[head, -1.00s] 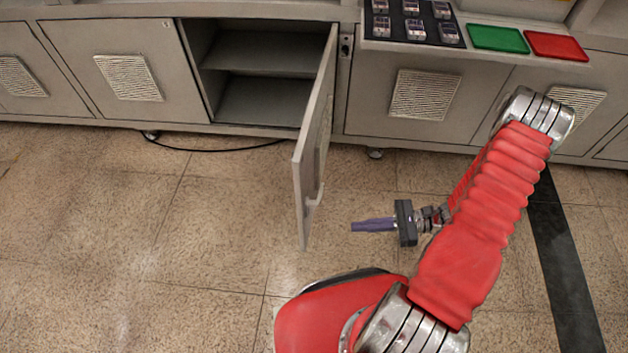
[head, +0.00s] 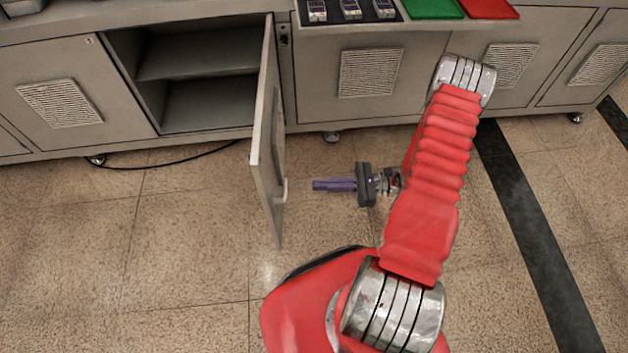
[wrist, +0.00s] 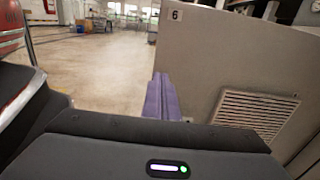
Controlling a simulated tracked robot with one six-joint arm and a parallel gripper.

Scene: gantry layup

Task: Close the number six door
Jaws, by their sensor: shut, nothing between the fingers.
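The number six door (head: 268,140) stands wide open in the head view, swung out from an empty two-shelf cabinet (head: 195,70). A handle (head: 284,190) shows near its free edge. In the wrist view the door (wrist: 225,60) fills the right side, with a "6" label (wrist: 176,15) near its top and a vent grille (wrist: 255,112) lower down. My gripper (head: 316,185) has purple fingers, shut and empty, pointing left toward the door's outer face, with a gap between in the head view. In the wrist view the fingers (wrist: 160,98) are beside the door; contact cannot be told.
Shut cabinet doors flank the opening. A counter above holds a dark tray (head: 345,18) with small devices, a green tray (head: 432,8) and a red tray (head: 488,8). A black cable (head: 165,165) lies under the cabinet. The floor left of the door is clear.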

